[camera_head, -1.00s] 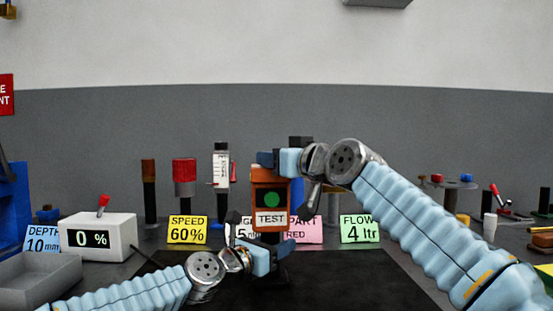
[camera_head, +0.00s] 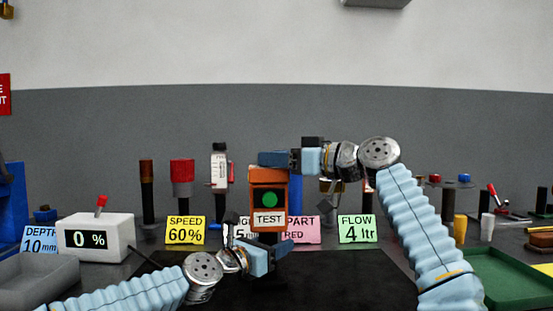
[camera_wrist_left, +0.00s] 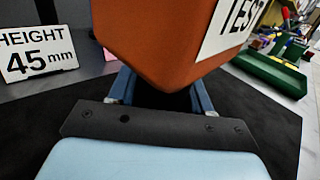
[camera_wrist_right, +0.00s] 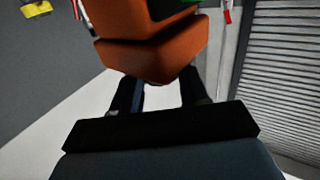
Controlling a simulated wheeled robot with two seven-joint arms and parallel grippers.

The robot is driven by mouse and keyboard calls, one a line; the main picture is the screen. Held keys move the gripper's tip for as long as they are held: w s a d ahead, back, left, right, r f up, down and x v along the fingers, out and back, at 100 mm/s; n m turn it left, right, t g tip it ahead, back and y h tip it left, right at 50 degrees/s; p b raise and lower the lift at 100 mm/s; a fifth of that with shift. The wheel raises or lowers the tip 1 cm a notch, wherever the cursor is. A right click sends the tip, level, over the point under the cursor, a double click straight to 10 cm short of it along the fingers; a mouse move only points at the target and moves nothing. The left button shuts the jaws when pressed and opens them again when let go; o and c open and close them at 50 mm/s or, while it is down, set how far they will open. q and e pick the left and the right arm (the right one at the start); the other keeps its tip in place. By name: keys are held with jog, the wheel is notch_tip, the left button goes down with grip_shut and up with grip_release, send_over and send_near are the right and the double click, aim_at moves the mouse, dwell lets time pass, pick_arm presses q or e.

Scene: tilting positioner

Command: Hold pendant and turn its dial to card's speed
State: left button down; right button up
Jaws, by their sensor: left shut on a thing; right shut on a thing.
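The pendant (camera_head: 284,190) is an orange box with a green disc and a TEST label, upright above the dark mat. My left gripper (camera_head: 268,243) is shut on its lower end; the left wrist view shows the orange body (camera_wrist_left: 165,45) above the fingers. My right gripper (camera_head: 273,160) is shut on the pendant's orange top; the right wrist view shows this end (camera_wrist_right: 165,60) between the fingers. I cannot make out the dial itself. The yellow card (camera_head: 185,230) reads SPEED 60%. The white box's display (camera_head: 86,239) reads 0 %.
Other cards stand behind: DEPTH 10 mm (camera_head: 40,239), HEIGHT 45 mm (camera_wrist_left: 37,53), PART RED (camera_head: 305,230) and FLOW 4 ltr (camera_head: 358,229). A grey tray (camera_head: 35,278) is at left, a green tray (camera_head: 515,280) at right. The dark mat (camera_head: 350,280) has clear room.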

jog(key=o, duration=1.1)
jog(key=shift+d, duration=0.1)
jog(key=shift+s+d, duration=0.25)
jog(key=shift+d, duration=0.3)
jog(key=v, duration=1)
jog(key=shift+s+d+f, duration=0.1)
jog(key=shift+s+d, duration=0.1)
jog(key=shift+s, duration=0.05)
jog(key=shift+c, duration=0.3)
